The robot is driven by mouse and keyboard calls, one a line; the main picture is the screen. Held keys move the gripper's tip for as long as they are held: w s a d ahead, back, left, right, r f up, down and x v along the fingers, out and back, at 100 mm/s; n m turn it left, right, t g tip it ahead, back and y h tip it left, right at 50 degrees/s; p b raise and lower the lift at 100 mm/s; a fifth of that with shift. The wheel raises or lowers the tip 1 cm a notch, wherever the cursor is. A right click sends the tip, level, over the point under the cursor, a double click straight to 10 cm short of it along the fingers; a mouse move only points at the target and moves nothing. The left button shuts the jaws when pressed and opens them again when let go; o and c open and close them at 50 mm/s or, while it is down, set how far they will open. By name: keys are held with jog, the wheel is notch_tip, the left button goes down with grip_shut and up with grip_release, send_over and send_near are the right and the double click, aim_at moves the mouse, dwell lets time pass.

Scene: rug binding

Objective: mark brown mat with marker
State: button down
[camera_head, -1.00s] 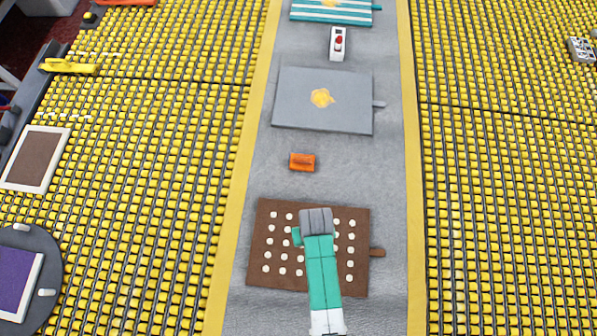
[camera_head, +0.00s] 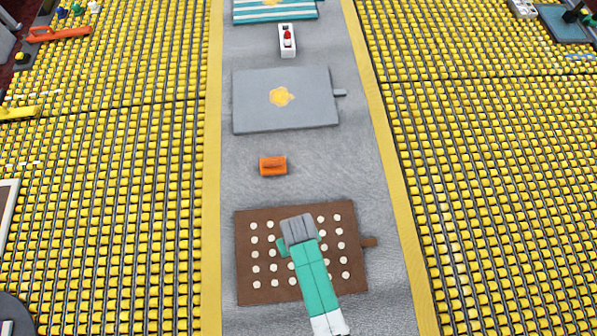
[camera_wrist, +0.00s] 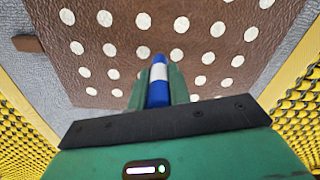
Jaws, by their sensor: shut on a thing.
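The brown mat (camera_head: 246,292) with rows of white dots lies flat on the grey strip, a brown tab at its right edge. My green arm reaches over it from below and covers part of its middle. My gripper (camera_wrist: 159,84) is shut on the marker (camera_wrist: 157,92), which is blue with a white band. The marker points toward the brown mat (camera_wrist: 110,45) in the wrist view. I cannot tell whether its tip touches the mat. In the head view the marker and fingertips are hidden by my arm.
An orange block (camera_head: 273,166) lies beyond the brown mat. Farther up are a grey mat (camera_head: 250,117) with a yellow patch, a white holder (camera_head: 288,52) with a red item, and a teal striped mat (camera_head: 243,13). Yellow roller beds (camera_head: 110,200) flank the grey strip.

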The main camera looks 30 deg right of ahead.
jog(key=shift+f, duration=0.6)
dwell(1.9)
jog(key=shift+r, duration=0.15)
notch_tip(320, 180, up, 7)
jog(key=p, duration=0.7)
